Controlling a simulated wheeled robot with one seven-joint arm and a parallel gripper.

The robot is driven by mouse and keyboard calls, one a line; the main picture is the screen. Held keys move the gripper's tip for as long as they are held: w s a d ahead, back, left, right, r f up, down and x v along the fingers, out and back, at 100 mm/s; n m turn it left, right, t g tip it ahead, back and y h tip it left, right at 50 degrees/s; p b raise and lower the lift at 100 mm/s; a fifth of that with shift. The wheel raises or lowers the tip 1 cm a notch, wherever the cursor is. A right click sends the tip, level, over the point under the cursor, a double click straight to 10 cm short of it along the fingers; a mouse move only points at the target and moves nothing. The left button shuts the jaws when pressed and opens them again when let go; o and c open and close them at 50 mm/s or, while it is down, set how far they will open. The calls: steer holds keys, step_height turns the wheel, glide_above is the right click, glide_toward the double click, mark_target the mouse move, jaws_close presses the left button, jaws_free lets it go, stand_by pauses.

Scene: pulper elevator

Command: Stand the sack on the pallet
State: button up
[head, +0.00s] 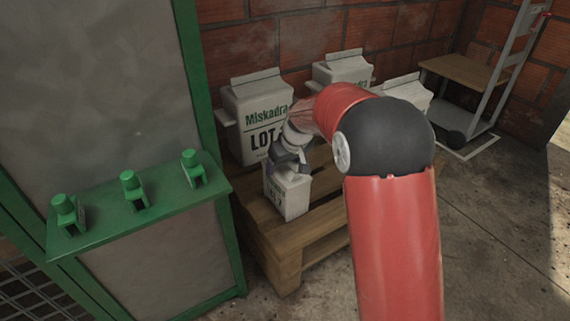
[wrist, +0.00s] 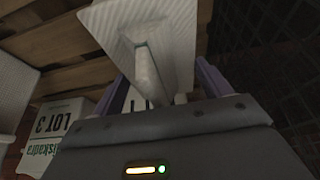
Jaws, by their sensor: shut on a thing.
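My gripper (head: 290,160) is shut on the top of a small white sack (head: 289,197). The sack looks about upright over the near-left part of the wooden pallet (head: 275,244). I cannot tell whether its base touches the boards. In the wrist view the sack (wrist: 155,30) rises between my two fingers (wrist: 165,85), its narrow top seam between them. My arm hides the right part of the pallet.
A large white sack marked LOT (head: 262,112) stands close behind, with more sacks (head: 342,68) at the back and right. A green-framed machine with a ledge of green knobs (head: 130,205) stands left. A hand truck (head: 490,85) stands back right. Floor at right is clear.

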steer(key=o, duration=2)
steer(key=shift+f, duration=0.1)
steer(key=shift+o, duration=0.2)
